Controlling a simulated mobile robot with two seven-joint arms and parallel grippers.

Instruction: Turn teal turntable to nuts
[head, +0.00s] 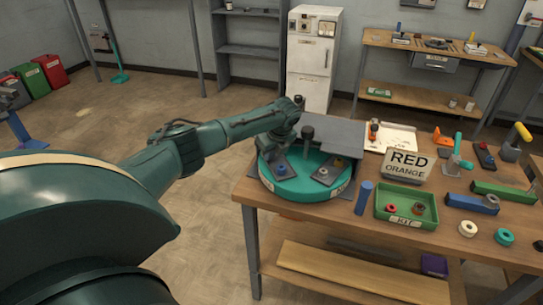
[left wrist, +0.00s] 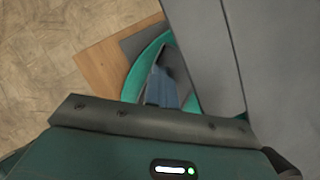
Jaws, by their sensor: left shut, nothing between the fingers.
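The teal turntable (head: 305,188) sits at the left end of the wooden workbench, partly under a grey cover (head: 338,136). On it are dark wedge-like holders, one with a blue piece (head: 281,169) and one with a small orange-yellow piece (head: 323,172). A dark upright knob (head: 307,134) rises near its back. My left gripper (head: 277,147) is shut and empty, over the turntable's back left part; contact cannot be told. The left wrist view shows the teal rim (left wrist: 138,78) and the grey cover (left wrist: 235,50). The turntable's back is hidden. My right gripper is out of view.
A blue peg (head: 363,198) and a green tray (head: 384,218) stand right of the turntable. The floor left of the bench is clear.

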